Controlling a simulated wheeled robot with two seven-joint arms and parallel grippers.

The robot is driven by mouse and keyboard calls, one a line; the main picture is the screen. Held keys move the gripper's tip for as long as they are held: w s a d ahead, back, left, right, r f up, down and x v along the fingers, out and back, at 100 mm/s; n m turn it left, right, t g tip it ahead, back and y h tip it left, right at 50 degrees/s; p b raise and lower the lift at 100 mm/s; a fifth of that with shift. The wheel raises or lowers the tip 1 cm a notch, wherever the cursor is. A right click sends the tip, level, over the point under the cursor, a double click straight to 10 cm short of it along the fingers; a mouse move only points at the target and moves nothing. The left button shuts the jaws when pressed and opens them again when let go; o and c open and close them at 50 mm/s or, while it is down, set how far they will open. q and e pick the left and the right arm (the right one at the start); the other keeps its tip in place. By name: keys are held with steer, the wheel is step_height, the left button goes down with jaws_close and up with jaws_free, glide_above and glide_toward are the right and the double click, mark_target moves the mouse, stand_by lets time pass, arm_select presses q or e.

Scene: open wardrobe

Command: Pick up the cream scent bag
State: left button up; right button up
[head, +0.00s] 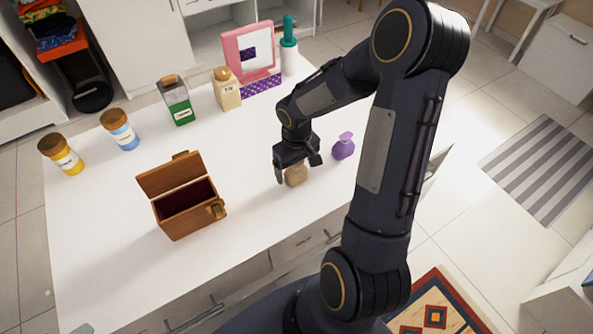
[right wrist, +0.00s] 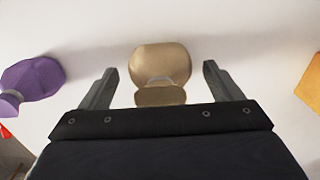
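The cream scent bag (head: 296,175) stands on the white table, right of the wooden box. It also shows in the right wrist view (right wrist: 161,65), between the two fingers and apart from both. My right gripper (head: 299,174) is open and points down over the bag; the wrist view shows its fingers (right wrist: 157,85) spread on both sides of it. The gripper hides part of the bag in the head view. My left gripper is not in view.
A purple scent bag (head: 343,147) stands just right of the gripper. An open wooden box (head: 186,207) is at the left. Jars, bottles (head: 176,100) and a pink mirror (head: 249,50) stand farther back. The white table (head: 110,270) is clear around the box.

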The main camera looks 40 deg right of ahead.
steer(key=c, duration=0.9)
steer(key=shift+c, duration=0.2)
